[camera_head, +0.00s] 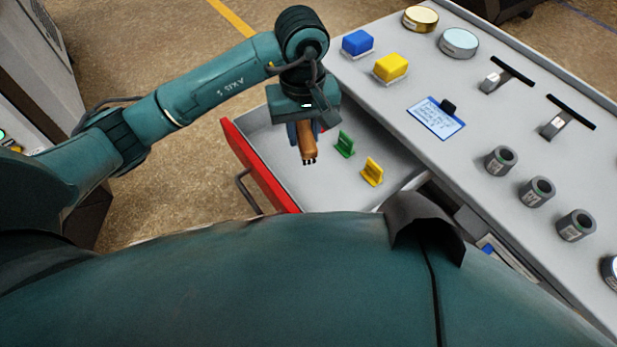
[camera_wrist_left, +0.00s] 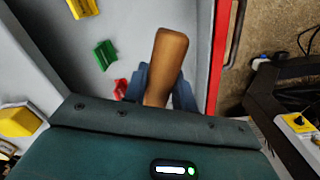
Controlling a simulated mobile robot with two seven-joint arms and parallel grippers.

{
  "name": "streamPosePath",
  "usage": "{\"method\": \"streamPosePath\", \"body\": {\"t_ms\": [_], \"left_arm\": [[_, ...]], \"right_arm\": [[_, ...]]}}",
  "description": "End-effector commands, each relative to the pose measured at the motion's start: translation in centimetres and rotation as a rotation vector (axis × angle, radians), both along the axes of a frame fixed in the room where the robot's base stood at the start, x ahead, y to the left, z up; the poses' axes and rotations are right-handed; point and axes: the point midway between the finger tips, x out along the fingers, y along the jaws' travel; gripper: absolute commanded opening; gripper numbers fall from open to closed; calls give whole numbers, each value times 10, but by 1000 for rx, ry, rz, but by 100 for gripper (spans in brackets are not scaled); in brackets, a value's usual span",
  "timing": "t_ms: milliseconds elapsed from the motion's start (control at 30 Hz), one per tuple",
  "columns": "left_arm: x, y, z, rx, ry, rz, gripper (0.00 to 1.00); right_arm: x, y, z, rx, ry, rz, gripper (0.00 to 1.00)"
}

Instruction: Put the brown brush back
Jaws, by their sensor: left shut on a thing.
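The brown brush (camera_head: 308,143) is held in my left gripper (camera_head: 305,126) above the open drawer. Its handle also shows in the left wrist view (camera_wrist_left: 167,62), between the blue-grey fingers of my left gripper (camera_wrist_left: 158,85). In the head view the brush points down with dark bristle tufts at its lower end. The drawer (camera_head: 240,155) is pulled out, with a red front and a light grey inside. I cannot tell how far the brush is from the drawer floor. My right gripper is not in view.
A green clip-like piece (camera_head: 345,144) and a yellow one (camera_head: 372,171) lie in the drawer. A red piece (camera_wrist_left: 120,88) lies near the fingers. The console top beside the drawer carries a blue block (camera_head: 357,42), a yellow block (camera_head: 390,67), levers and knobs.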

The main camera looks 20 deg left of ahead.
Motion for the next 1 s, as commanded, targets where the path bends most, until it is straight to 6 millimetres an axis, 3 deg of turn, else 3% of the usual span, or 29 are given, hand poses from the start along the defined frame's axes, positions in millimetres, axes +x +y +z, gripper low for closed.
{"method": "streamPosePath", "body": {"t_ms": [200, 667, 1000], "left_arm": [[-2, -1, -40, 0, 9, 3, 6], [-1, -1, -92, 0, 7, 1, 6], [0, 0, -98, 1, 0, -1, 6]], "right_arm": [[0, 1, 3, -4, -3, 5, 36], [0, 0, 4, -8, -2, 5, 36], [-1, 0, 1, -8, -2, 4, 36]]}}
